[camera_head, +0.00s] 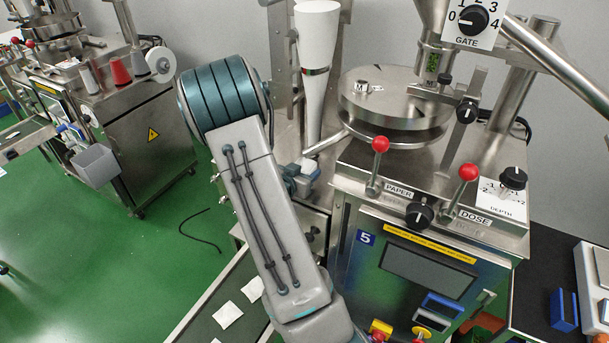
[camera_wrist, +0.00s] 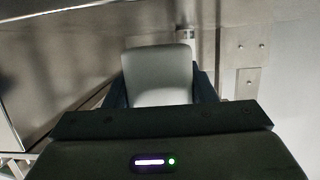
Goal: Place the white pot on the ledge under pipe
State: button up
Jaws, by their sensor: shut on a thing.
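My gripper (camera_wrist: 160,92) is shut on the white pot (camera_wrist: 158,72), which looks pale grey and fills the space between the dark fingers in the wrist view. In the head view my gripper (camera_head: 298,181) is partly hidden by my arm, beside the left side of the packing machine, and a small pale part of the pot (camera_head: 310,169) shows there. A slanted metal pipe (camera_head: 326,143) comes out of the machine just above the pot. A ledge under the pipe cannot be made out clearly.
The packing machine (camera_head: 399,200) has red-knobbed levers (camera_head: 380,144) close to the right of my arm. A tall white cone (camera_head: 316,75) stands behind. A conveyor (camera_head: 205,329) with flat white packets runs below my arm. Another machine (camera_head: 150,140) stands left beyond green floor.

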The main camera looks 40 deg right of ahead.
jog(key=shift+f, duration=1.15)
jog(key=shift+f, duration=0.2)
jog(key=o, duration=1)
jog(key=shift+a, duration=0.1)
jog(key=shift+r, duration=0.15)
